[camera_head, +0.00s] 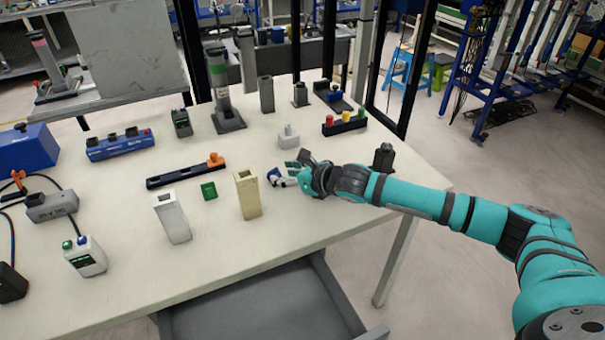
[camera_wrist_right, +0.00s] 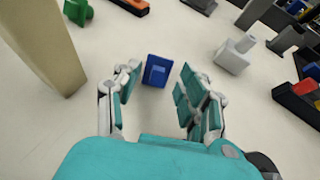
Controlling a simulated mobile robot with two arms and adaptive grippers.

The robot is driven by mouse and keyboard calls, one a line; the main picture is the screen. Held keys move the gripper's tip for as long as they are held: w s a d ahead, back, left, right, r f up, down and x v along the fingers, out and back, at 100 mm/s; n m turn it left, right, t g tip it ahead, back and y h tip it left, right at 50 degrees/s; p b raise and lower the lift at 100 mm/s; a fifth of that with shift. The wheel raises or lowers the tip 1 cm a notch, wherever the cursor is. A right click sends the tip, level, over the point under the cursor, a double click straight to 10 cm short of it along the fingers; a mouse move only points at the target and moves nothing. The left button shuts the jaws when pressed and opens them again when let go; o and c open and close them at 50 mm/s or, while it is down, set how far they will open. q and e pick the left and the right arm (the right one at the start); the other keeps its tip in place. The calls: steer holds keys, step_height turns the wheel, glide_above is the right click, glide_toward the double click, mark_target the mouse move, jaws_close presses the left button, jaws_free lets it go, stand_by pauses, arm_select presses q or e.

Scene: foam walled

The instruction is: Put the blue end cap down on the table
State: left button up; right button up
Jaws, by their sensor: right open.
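The blue end cap (camera_wrist_right: 156,71) is a small blue block with a darker recessed face. In the right wrist view it appears to rest on the pale table (camera_head: 330,222), between and slightly beyond my right fingertips. My right gripper (camera_wrist_right: 158,84) is open, with a gap on either side of the cap. In the head view my right gripper (camera_head: 290,176) is low over the table's right half, and its fingers partly hide the cap. My left gripper is not in view.
A beige rectangular post (camera_head: 248,195) stands just left of my right gripper, with a white one (camera_head: 172,218) further left. A small green block (camera_head: 209,191) lies near them. A light grey fitting (camera_head: 288,136) and a black rack with coloured caps (camera_head: 344,123) stand behind.

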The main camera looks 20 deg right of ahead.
steer(key=v, duration=0.8)
steer(key=shift+s+b, duration=0.1)
steer(key=shift+b, duration=0.2)
steer(key=shift+r, duration=0.15)
